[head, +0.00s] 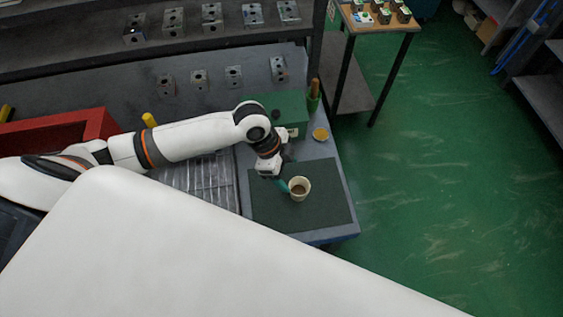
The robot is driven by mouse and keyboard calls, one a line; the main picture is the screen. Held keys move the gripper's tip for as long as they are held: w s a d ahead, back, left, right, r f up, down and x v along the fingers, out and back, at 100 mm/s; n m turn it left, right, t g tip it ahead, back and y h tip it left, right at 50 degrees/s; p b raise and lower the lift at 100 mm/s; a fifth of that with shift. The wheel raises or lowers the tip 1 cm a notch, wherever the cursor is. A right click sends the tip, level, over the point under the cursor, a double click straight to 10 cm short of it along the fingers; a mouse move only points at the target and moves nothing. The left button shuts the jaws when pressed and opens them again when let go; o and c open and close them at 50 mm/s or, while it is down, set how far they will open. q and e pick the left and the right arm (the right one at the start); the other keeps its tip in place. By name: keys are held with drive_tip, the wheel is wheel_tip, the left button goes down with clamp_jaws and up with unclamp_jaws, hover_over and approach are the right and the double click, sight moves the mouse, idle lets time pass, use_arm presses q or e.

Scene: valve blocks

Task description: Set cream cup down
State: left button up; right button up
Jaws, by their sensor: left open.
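The cream cup (300,189) stands upright on a dark green mat (325,208) at the right end of the workbench. Something brown shows inside it. My left gripper (282,184) is just left of the cup, pointing down toward its side. The jaws are open, and a teal part shows between the gripper and the cup. I cannot tell whether the fingers touch the cup. My right gripper is out of view.
A green box (285,108) and a yellow round item (321,134) sit behind the mat. A wire rack (205,182) lies left of it. Metal valve blocks (199,79) stand further back. A red bin (95,124) is at the left. The mat's front right is clear.

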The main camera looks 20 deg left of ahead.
use_arm(q)
drive_tip(key=shift+v, duration=2)
drive_tip(key=shift+s+d+f, duration=0.1)
drive_tip(key=shift+d, duration=0.05)
